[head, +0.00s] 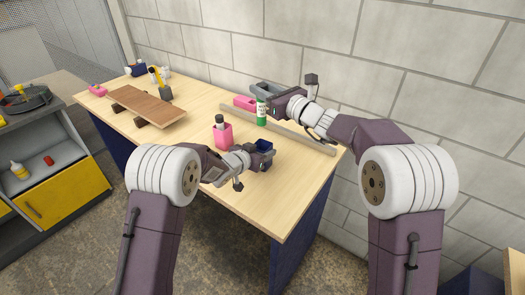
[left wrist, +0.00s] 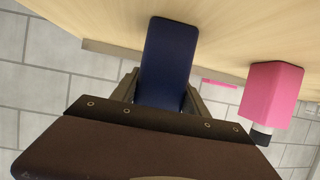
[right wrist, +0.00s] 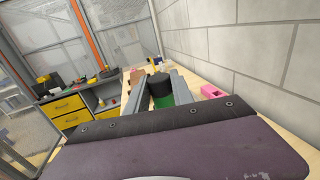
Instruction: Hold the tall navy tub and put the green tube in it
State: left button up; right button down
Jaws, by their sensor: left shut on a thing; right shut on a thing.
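The navy tub (head: 264,147) stands near the front edge of the wooden table, and my left gripper (head: 255,155) is shut on it. In the left wrist view the tub (left wrist: 168,55) fills the space between the two fingers. The green tube (head: 261,113), with a pale label, is upright at the back of the table, and my right gripper (head: 269,104) is shut on it. In the right wrist view its dark top and green side (right wrist: 162,99) show between the fingers. The tube is apart from the tub, behind it. Whether the tube touches the table is unclear.
A pink bottle (head: 222,134) with a dark cap stands just left of the tub. A pale bar (head: 305,138) lies along the back, near a pink block (head: 244,103) and a grey bin (head: 265,88). A raised brown board (head: 147,104) is at the left.

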aim_at(265, 120)
jog(key=shift+f, duration=5.1)
jog(key=c, duration=1)
grip_release()
jog(key=v, duration=1.2)
